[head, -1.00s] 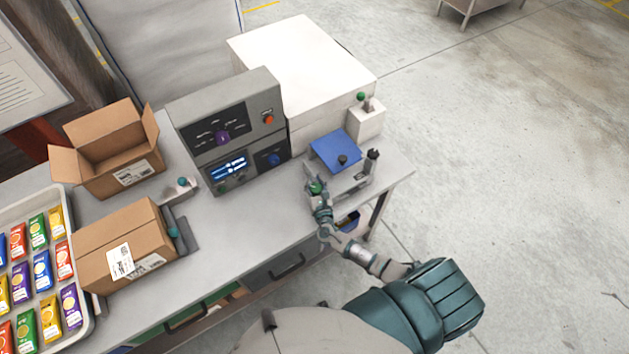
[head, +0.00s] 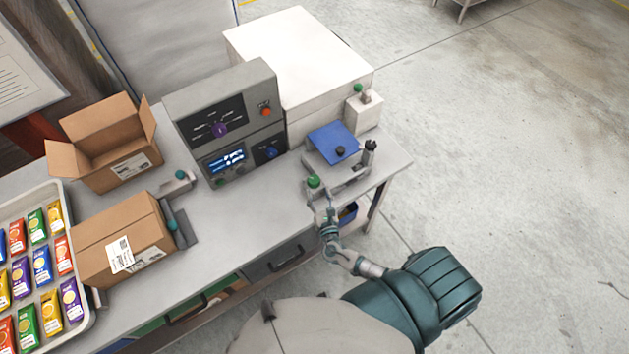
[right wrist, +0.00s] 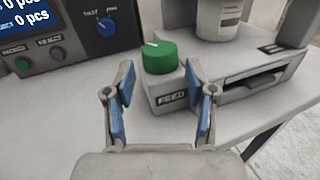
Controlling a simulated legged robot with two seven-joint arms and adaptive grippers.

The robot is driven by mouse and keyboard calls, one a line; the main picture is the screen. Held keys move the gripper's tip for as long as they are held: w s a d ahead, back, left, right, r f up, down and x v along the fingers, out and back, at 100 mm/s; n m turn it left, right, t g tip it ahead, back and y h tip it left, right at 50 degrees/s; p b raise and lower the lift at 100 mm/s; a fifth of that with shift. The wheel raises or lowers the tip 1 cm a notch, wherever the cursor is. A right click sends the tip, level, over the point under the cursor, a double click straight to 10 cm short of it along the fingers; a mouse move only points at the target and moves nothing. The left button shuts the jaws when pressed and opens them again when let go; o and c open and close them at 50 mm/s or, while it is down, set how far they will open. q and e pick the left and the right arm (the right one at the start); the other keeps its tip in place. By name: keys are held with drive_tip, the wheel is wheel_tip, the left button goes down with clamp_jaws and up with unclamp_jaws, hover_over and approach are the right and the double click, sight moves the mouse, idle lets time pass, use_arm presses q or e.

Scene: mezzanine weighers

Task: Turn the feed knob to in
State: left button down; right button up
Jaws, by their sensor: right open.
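The green feed knob (right wrist: 158,57) sits on a small grey block with a "FEED" label (right wrist: 172,97) in the right wrist view. A pale pointer line shows on top of the knob; I cannot read its setting. The knob also shows in the head view (head: 314,182) at the bench's front right. My right gripper (right wrist: 160,90) is open, its two blue-padded fingers apart on either side of the block in the picture. The knob is just beyond the fingertips, and nothing is held. In the head view the right gripper (head: 327,210) is just in front of the knob. My left gripper is not in view.
A grey control panel (head: 246,100) with a purple knob and a blue knob (right wrist: 107,27) stands left of the feed block. A blue plate (head: 331,142) and a black-topped post (head: 370,146) are behind it. Cardboard boxes (head: 122,240) and a packet tray (head: 72,196) stand at left.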

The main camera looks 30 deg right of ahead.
drive_tip(key=shift+v, duration=1.75)
